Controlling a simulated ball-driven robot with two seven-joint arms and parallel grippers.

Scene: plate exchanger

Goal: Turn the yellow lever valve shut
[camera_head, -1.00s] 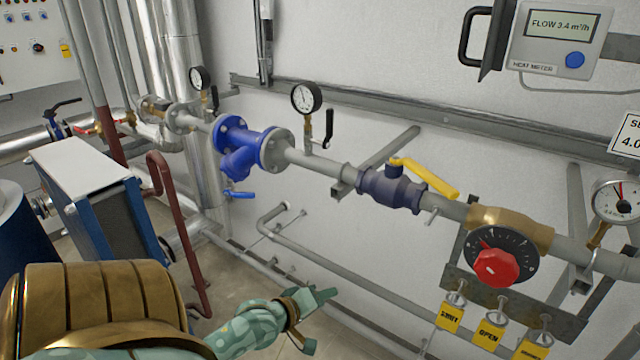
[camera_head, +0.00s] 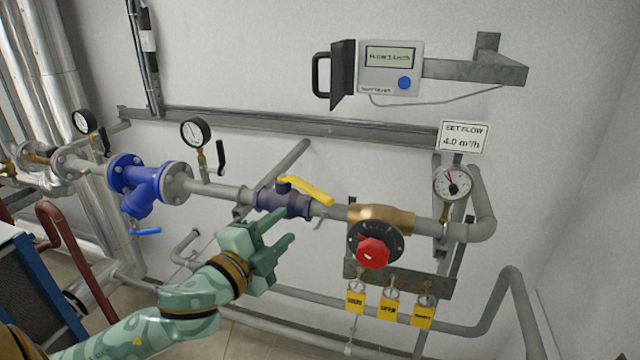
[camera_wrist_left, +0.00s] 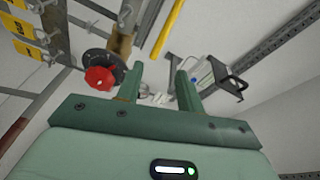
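The yellow lever (camera_head: 310,191) sits on top of the dark blue valve body (camera_head: 284,203) in the grey pipe. It lies roughly along the pipe, its free end pointing right and slightly down. My left gripper (camera_head: 284,228) is below and in front of this valve, fingers pointing right, apart and empty. It does not appear to touch the lever. In the left wrist view the two fingers (camera_wrist_left: 159,82) are spread with nothing between them, and the yellow lever (camera_wrist_left: 168,28) shows beyond them at the top. My right gripper is not in view.
A red knob on a black dial (camera_head: 373,252) sits to the right of my left gripper, with yellow tags (camera_head: 389,308) hanging below. A pressure gauge (camera_head: 195,133) and blue strainer (camera_head: 140,184) are to the left. A heat meter (camera_head: 391,68) is on the wall above.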

